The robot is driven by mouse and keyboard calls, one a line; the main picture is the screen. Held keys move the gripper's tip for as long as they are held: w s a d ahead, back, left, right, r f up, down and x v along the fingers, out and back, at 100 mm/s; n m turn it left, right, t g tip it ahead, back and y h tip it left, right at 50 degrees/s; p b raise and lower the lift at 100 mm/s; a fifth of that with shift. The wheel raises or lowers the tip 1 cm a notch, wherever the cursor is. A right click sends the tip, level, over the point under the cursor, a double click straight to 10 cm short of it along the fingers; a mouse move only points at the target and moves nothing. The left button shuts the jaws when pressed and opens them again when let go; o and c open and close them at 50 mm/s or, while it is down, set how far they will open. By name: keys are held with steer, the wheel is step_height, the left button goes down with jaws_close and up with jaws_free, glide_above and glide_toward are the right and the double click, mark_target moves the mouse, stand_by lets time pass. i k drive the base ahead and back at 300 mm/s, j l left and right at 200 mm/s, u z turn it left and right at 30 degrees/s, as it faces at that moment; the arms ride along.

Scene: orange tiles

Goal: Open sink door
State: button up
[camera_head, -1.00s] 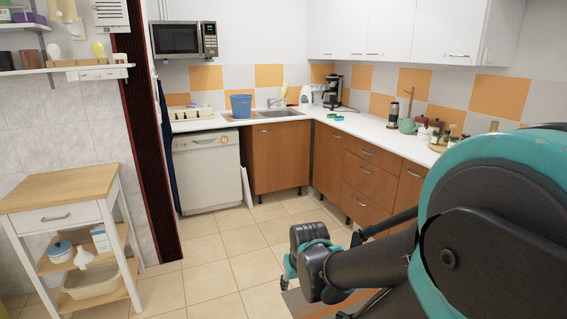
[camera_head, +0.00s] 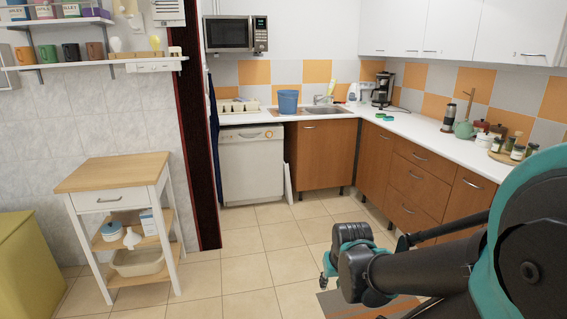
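The sink (camera_head: 326,110) is set in the white counter at the back corner, with a tap above it. The wooden door below the sink (camera_head: 322,155) is closed and has a small handle near its top edge. My gripper (camera_head: 327,285) is in the lower middle of the head view, at the end of my dark and teal arm. It is in the foreground, well apart from the sink door. Its fingers are small and partly hidden by my wrist, so their opening does not show clearly.
A white dishwasher (camera_head: 252,165) stands left of the sink door, with a white panel (camera_head: 288,184) leaning between. Wooden drawers (camera_head: 409,177) line the right. A trolley (camera_head: 113,172) stands at left. The tiled floor (camera_head: 262,240) ahead is open.

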mark_target(326, 148)
steer(key=i+j, duration=0.2)
steer(key=i, duration=0.85)
steer(key=i+j, duration=0.25)
steer(key=i, duration=0.8)
steer(key=i+j+u, duration=0.1)
steer(key=i, duration=0.9)
steer(key=i+j, duration=0.25)
steer(key=i, duration=0.8)
